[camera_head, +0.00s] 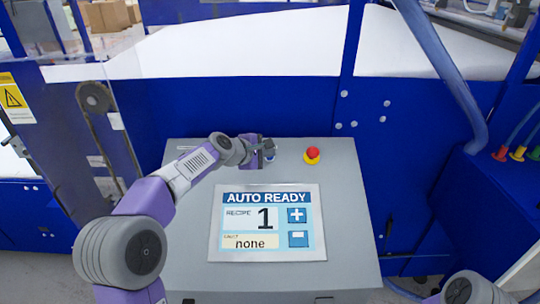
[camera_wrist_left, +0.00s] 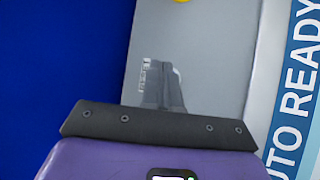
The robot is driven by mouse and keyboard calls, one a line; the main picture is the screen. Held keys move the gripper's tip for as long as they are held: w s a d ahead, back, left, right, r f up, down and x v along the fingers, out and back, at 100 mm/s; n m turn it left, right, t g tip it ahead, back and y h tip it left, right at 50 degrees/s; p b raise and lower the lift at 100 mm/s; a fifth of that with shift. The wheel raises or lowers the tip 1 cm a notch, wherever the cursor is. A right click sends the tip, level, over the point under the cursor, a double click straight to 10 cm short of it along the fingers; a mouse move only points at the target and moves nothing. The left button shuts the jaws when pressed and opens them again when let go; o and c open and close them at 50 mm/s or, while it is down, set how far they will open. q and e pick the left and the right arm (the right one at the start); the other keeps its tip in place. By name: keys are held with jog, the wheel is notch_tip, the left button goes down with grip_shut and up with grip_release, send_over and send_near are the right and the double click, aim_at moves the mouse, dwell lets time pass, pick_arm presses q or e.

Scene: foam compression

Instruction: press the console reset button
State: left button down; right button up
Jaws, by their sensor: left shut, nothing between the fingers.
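The grey console (camera_head: 190,240) stands in front of me with its top sloping toward me. My left gripper (camera_head: 269,154) is shut and empty over the upper middle of the console, above the screen. In the left wrist view its closed fingers (camera_wrist_left: 165,90) point at the grey panel. A small blue patch, perhaps the reset button, shows at the fingertips in the head view, mostly hidden by the gripper. I cannot tell whether the fingers touch it. A white label sits beside the fingers in the left wrist view. My right gripper is not in view.
A red mushroom button on a yellow base (camera_head: 312,155) is right of the left gripper. The screen (camera_head: 266,222) reads AUTO READY, recipe 1, none. Blue machine panels (camera_head: 250,105) rise behind the console, with a blue hose at right.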

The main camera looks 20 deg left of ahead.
pick_arm(q)
jog(key=shift+r, duration=0.15)
jog(key=r+p, duration=0.1)
jog(key=s+r+p, duration=0.1)
jog(key=r+p, duration=0.1)
jog(key=s+r+p, duration=0.1)
jog(key=r, duration=0.1)
jog(key=shift+s+d+r, duration=0.1)
jog(key=shift+d+r, duration=0.1)
jog(key=shift+d, duration=0.1)
dwell(0.5)
